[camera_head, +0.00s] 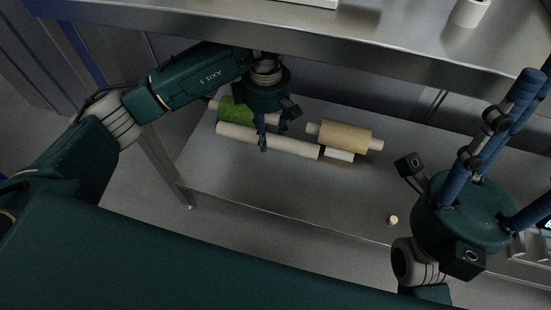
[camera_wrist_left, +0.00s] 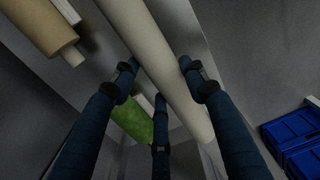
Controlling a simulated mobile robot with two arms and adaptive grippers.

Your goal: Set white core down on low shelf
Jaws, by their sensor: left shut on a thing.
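The white core (camera_head: 290,146) is a long pale tube over the low shelf (camera_head: 290,190) in the head view. My left gripper (camera_head: 266,140) reaches down from above and is shut on it near its middle. In the left wrist view the core (camera_wrist_left: 165,65) runs diagonally between the blue fingers (camera_wrist_left: 158,78). I cannot tell whether the core touches the shelf. My right gripper (camera_head: 518,130) is at the right, fingers spread upward, open and empty.
A green roll (camera_head: 235,112) lies behind the core. A tan roll (camera_head: 345,135) lies to its right, with a white block (camera_head: 339,155) in front. A small cream cylinder (camera_head: 393,219) stands near the shelf's front edge. The upper counter (camera_head: 400,50) overhangs. Blue crates (camera_wrist_left: 295,145) show in the wrist view.

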